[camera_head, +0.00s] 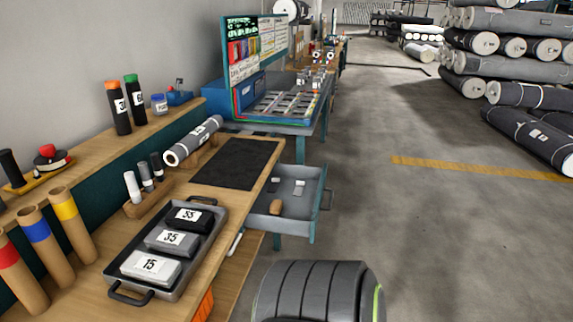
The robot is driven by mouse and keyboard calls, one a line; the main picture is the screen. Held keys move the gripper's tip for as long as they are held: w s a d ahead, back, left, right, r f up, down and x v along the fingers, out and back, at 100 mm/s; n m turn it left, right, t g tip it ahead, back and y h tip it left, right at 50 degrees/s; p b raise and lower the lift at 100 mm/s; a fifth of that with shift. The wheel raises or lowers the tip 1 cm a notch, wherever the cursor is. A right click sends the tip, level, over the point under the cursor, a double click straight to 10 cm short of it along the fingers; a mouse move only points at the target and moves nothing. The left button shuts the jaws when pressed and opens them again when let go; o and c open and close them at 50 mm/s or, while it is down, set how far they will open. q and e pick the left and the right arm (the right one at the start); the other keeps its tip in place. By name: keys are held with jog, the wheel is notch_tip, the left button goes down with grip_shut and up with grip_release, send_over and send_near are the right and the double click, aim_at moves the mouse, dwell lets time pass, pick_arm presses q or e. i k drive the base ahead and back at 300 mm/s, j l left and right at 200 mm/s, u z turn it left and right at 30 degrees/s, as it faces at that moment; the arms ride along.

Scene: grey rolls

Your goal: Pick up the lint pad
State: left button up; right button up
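No object is clearly recognisable as the lint pad. An open grey drawer (262,217) juts out from the bench and holds a small tan block (276,207) near its front and small pale pieces (299,188) farther back. I cannot tell whether one of these is the pad. A flat black mat (238,163) lies on the bench top beside the drawer. Neither of my grippers is in view.
A black-handled tray (110,270) with blocks marked 55, 35 and 15 sits on the wooden bench. Large rolls are stacked at right. The floor (430,230) between is clear.

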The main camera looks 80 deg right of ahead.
aim_at(277, 207)
jog(key=i+j, duration=0.1)
jog(key=j, duration=0.25)
jog(key=z, duration=2.5)
jog(key=u, duration=0.2)
jog(key=i+l+u, duration=0.25)
jog(key=u, duration=0.2)
jog(key=i+l+u, duration=0.2)
jog(key=u, duration=0.3)
jog(key=i+l+u, duration=0.15)
jog(key=l+u, duration=0.3)
